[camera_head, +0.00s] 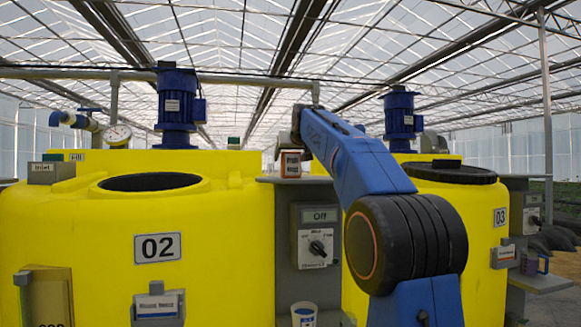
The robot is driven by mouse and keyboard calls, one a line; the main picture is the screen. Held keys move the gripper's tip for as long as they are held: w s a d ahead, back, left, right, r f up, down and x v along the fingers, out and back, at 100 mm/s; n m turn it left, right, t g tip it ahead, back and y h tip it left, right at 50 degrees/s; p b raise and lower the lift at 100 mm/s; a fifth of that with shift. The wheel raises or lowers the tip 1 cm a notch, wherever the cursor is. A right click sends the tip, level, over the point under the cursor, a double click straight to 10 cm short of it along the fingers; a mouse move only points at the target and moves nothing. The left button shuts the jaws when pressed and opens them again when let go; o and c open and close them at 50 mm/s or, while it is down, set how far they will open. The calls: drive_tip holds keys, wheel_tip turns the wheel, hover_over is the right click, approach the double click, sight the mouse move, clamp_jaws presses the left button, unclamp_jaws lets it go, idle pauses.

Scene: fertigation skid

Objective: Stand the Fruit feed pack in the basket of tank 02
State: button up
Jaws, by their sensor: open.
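A small pack (291,164) with an orange-brown label stands on the grey shelf between the two yellow tanks; its label is too small to read, so I cannot tell if it is the Fruit feed pack. My gripper (290,151) is small and partly hidden at the end of my blue arm, by the top of this pack. Its jaws are open; contact with the pack cannot be made out. Tank 02 (215,250) is at the left, with a dark round opening (150,182) on top. Its inside, and any basket in it, cannot be seen. A grey labelled holder (157,306) is on its front.
A grey control box (315,236) reading Off is below the shelf (300,180). A white cup (304,315) is at the bottom middle. Tank 03 (480,235) stands at right, partly behind my arm. Blue motors (177,105) and pipes rise behind the tanks.

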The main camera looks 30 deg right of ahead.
drive_tip(key=x, duration=0.3)
drive_tip(key=shift+w, duration=0.2)
drive_tip(key=shift+c, duration=0.6)
drive_tip(key=c, duration=1.4)
drive_tip(key=shift+r, duration=1.8)
approach(289, 159)
drive_tip(key=shift+s+d, duration=0.15)
drive_tip(key=shift+s, duration=0.4)
drive_tip(key=shift+s+d, duration=0.2)
drive_tip(key=shift+s, duration=0.35)
